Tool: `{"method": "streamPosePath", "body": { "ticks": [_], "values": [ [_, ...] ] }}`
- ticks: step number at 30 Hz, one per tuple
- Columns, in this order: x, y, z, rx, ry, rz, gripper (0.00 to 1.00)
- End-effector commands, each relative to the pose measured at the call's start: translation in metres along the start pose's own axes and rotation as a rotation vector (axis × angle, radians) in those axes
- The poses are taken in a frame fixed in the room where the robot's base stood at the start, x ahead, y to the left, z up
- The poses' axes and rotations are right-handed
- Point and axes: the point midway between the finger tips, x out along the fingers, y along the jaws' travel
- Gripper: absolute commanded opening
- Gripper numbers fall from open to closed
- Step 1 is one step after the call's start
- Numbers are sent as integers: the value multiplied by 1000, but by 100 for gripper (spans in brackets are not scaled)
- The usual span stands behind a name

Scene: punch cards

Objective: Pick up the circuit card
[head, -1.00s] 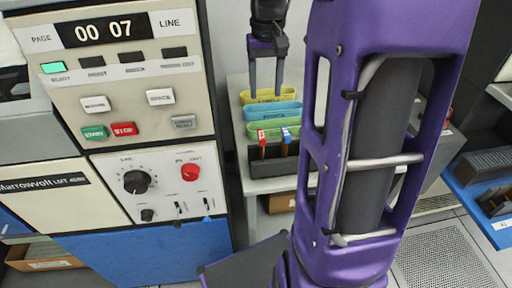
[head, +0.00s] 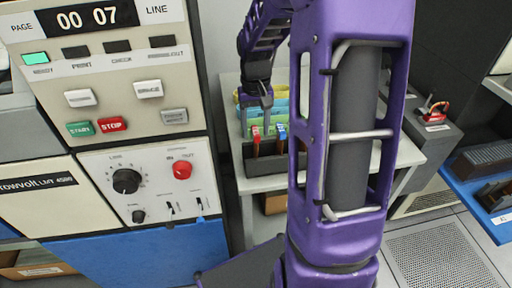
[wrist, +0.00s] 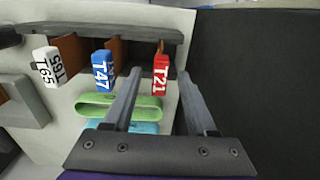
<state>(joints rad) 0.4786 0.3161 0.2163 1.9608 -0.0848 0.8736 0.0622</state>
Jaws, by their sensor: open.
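Several circuit cards stand upright in a dark rack (head: 262,160); in the wrist view its edge (wrist: 120,32) runs along the top. The card with the red T21 tag (wrist: 160,75) is between my finger lines in the wrist view. To its left are the blue T47 tag (wrist: 103,70) and the white T65 tag (wrist: 48,66). In the head view the blue-tagged card (head: 281,132) shows, and the white one is hidden by my arm. My gripper (head: 256,104) is open and empty, its fingers (wrist: 160,77) pointing down just above the red-tagged card. I cannot tell whether they touch it.
A control cabinet (head: 60,150) stands close on the left.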

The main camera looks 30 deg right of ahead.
Motion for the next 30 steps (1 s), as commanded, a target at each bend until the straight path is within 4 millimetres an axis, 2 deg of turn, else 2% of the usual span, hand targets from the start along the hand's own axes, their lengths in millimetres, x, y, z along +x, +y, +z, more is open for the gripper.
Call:
{"method": "streamPosePath", "body": {
  "ticks": [8, 15, 18, 30],
  "values": [
    [4, 0, 0, 0, 0, 0, 57],
    [3, 0, 0, 0, 0, 0, 14],
    [3, 0, 0, 0, 0, 0, 0],
    [3, 0, 0, 0, 1, 0, 0]
  ]
}}
